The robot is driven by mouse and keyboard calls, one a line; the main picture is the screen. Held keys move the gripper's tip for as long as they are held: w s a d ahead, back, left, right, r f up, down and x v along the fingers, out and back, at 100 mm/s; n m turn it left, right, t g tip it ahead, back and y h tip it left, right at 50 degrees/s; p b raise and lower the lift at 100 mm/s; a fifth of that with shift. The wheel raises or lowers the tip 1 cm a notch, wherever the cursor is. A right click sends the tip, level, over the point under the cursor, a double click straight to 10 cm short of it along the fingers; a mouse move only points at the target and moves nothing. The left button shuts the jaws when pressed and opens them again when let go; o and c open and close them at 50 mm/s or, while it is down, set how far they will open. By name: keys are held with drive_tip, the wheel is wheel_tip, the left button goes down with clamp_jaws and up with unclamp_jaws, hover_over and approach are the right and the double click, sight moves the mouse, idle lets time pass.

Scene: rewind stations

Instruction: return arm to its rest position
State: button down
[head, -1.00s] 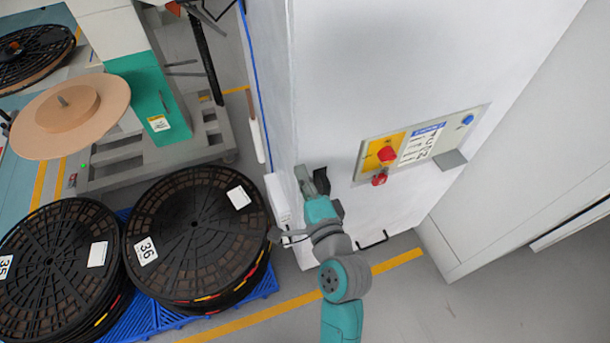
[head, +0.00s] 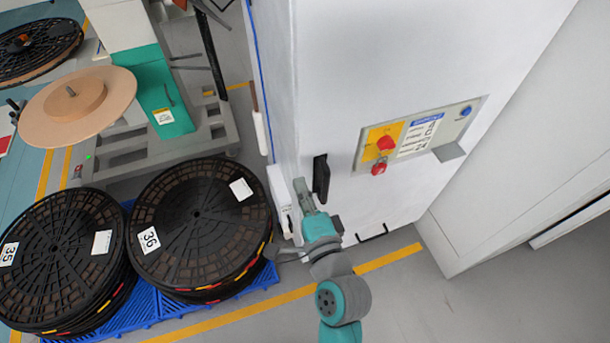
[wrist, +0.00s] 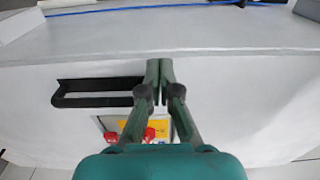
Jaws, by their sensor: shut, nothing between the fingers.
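My gripper (head: 304,193) is at the end of my teal and grey arm, in front of the white cabinet (head: 400,60) near its left corner. In the wrist view my gripper (wrist: 159,72) has its two fingers together, with nothing between them. A black handle (head: 320,179) on the cabinet face is just up and right of the fingertips in the head view. In the wrist view the handle (wrist: 98,100) lies to the left of the fingers. Whether the fingertips touch the cabinet is hard to tell.
A control panel (head: 415,135) with red knobs is on the cabinet to the right. Large black reels (head: 197,225) numbered 35 and 36 lie on a blue pallet (head: 180,308) at left. A brown disc (head: 77,105) stands behind them. Grey floor (head: 440,305) is clear at right.

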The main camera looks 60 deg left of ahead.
drive_tip(key=s+d, duration=0.3)
drive_tip(key=s, duration=0.2)
drive_tip(key=shift+s+d, duration=0.15)
drive_tip(key=shift+s, duration=0.05)
drive_tip(key=w+d+f+t+h, duration=0.1)
drive_tip(key=d+f+t+h, duration=0.2)
drive_tip(key=d, duration=0.6)
drive_tip(key=w+d+f+t+h, duration=0.2)
drive_tip(key=d+f, duration=0.2)
drive_tip(key=d, duration=0.6)
drive_tip(key=w+d+f+t+h, duration=0.1)
drive_tip(key=d+f+t+h, duration=0.2)
drive_tip(key=d, duration=0.6)
drive_tip(key=s+d+r+n+t+h, duration=0.1)
drive_tip(key=s+d+r+n+h, duration=0.1)
drive_tip(key=s+d+h, duration=0.7)
drive_tip(key=shift+s+d+r+n+t, duration=0.35)
drive_tip(key=shift+s+d+n, duration=0.35)
drive_tip(key=shift+s+d, duration=3.1)
drive_tip(key=shift+w+d, duration=0.6)
drive_tip(key=shift+w, duration=0.05)
